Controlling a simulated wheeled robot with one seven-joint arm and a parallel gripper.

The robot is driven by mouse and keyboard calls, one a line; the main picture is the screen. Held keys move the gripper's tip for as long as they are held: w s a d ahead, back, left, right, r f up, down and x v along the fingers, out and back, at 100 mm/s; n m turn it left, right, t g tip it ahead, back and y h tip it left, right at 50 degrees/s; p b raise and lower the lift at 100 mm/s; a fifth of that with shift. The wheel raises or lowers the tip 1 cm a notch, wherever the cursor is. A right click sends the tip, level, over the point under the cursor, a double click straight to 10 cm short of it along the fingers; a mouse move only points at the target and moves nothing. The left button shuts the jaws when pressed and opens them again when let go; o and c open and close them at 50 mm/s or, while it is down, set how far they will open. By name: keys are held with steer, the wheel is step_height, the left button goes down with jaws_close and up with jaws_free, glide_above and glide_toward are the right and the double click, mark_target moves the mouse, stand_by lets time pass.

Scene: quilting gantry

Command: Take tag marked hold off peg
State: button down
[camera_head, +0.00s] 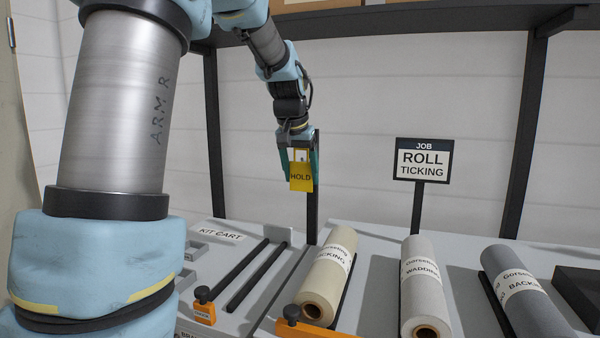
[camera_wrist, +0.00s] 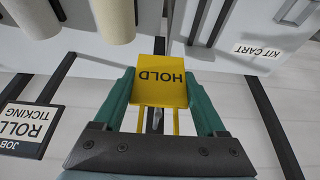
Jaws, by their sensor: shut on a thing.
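The yellow tag (camera_head: 301,179) marked HOLD hangs between the green fingers of my gripper (camera_head: 300,170) in the head view. In the wrist view the tag (camera_wrist: 160,88) lies between both fingertips (camera_wrist: 158,76), and my gripper is shut on it. Two thin yellow strips run from the tag toward my palm, with an opening between them. A small grey pin-like piece (camera_wrist: 155,120), perhaps the peg, shows in that opening. A dark upright post (camera_head: 312,210) stands right behind or beside the tag. I cannot tell whether the tag is still around the peg.
A sign (camera_head: 423,160) reading JOB ROLL TICKING stands at the right. Below lie a cream ticking roll (camera_head: 322,275), a wadding roll (camera_head: 422,295) and a grey backing roll (camera_head: 525,300). The kit cart (camera_head: 230,248) is at the left. A dark shelf (camera_head: 400,20) spans above.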

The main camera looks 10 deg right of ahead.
steer(key=shift+w+d+f, duration=0.2)
steer(key=shift+w+d, duration=0.05)
steer(key=shift+w, duration=0.25)
steer(key=shift+w, duration=0.1)
steer(key=shift+w+d, duration=0.2)
steer(key=shift+s, duration=0.1)
steer(key=shift+s+a+f+b, duration=0.1)
steer(key=shift+s+a+b, duration=0.25)
steer(key=shift+s, duration=0.3)
steer(key=shift+s+a+f+b, duration=0.1)
steer(key=shift+s+a, duration=0.3)
steer(key=shift+s, duration=0.2)
steer(key=s+a+b, duration=0.1)
steer(key=s+a, duration=0.2)
steer(key=s, duration=0.2)
steer(key=shift+s+b, duration=0.2)
steer(key=shift+b, duration=0.1)
stand_by(0.5)
steer(key=shift+r, duration=0.15)
